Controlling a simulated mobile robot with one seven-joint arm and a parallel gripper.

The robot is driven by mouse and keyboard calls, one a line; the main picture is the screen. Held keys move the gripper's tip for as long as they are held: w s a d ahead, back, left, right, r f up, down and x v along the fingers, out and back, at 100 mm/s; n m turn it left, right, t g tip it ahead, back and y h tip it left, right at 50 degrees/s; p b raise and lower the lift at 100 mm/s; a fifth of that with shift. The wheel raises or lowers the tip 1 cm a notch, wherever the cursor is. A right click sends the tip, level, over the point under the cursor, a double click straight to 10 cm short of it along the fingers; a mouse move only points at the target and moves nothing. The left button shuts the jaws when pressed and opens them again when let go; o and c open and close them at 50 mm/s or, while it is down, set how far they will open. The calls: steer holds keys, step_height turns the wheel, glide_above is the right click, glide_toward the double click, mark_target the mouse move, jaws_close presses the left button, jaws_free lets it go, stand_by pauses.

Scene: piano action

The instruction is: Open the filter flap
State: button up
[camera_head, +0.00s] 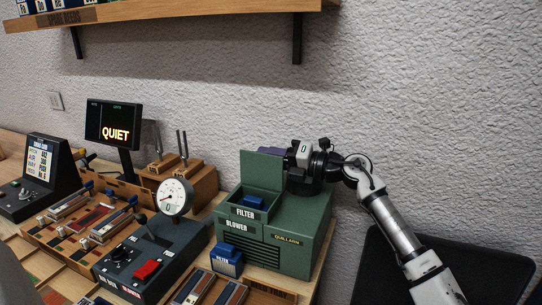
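The green blower box (291,240) stands on the bench, labelled FILTER and BLOWER. Its filter flap (262,169), a flat green panel, stands upright at the back of the filter compartment (236,193). The compartment is uncovered and a blue block (254,202) shows inside. My gripper (287,157) is above the box's top, just right of the flap and close to it. I cannot tell whether it touches the flap. Its fingers are too small and partly hidden to tell whether they are open or shut.
A blue-and-white block labelled FILTER (227,260) stands on the bench in front of the box. A round gauge (174,196) rises from a dark control panel (150,258) to the left. A dark chair-like surface (450,270) lies at right. A shelf (170,12) hangs above on the wall.

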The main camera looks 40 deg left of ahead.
steer(key=shift+r, duration=0.1)
stand_by(0.3)
steer(key=b+v, duration=0.3)
steer(key=v, duration=1.1)
steer(key=shift+b, duration=0.3)
